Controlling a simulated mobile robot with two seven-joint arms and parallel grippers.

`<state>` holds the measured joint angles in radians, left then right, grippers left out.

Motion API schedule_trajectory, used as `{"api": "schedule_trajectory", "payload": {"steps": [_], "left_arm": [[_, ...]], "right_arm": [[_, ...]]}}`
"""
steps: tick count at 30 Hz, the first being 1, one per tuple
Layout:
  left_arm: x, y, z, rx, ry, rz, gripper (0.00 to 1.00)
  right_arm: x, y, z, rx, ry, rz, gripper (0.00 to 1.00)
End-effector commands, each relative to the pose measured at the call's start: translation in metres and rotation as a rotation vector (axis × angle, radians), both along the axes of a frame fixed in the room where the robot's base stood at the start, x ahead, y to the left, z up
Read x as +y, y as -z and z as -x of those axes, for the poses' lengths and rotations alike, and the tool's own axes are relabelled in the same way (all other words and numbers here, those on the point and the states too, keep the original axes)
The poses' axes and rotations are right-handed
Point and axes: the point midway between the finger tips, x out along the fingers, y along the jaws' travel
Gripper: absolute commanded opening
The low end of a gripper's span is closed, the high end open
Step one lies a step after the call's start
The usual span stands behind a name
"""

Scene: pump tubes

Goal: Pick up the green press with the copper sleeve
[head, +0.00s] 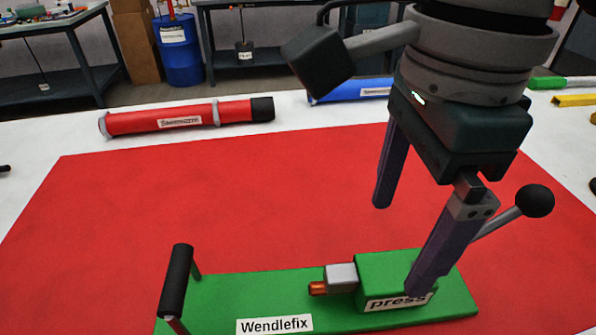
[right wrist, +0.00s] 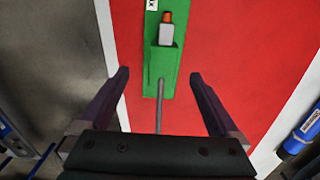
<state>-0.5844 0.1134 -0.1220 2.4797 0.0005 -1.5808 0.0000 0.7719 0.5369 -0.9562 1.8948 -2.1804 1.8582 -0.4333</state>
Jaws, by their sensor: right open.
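The green press (head: 395,270) lies on the red mat at the front of the table, with "press" and "Wendlefix" labels on it. A short copper sleeve (head: 318,288) sticks out left from its grey block; it also shows at the top of the right wrist view (right wrist: 167,16). A black handle (head: 175,280) stands at the press's left end. A grey lever with a black ball (head: 536,201) rises at its right end. My right gripper (head: 401,245) is open and empty above the press's right end, one finger in front of the press body. My left gripper is out of view.
The red mat (head: 230,205) is clear behind the press. A red tube (head: 150,121) and a partly hidden blue tube (head: 368,91) lie on the white table (head: 40,140) behind it. Green and yellow items (head: 574,100) lie at the right edge.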

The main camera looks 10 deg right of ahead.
Motion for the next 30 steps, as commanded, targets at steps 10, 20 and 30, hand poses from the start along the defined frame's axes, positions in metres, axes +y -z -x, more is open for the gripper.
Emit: {"api": "schedule_trajectory", "payload": {"steps": [10, 20, 30], "left_arm": [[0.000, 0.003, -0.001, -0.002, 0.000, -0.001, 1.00], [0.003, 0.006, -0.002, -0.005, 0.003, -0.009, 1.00], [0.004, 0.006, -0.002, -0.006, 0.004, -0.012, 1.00]], "right_arm": [[-0.003, 0.044, 0.000, 0.003, 0.000, 0.015, 0.97], [-0.001, 0.090, -0.004, 0.003, 0.000, 0.012, 0.97], [-0.002, 0.094, -0.005, 0.001, 0.000, 0.012, 0.92]]}}
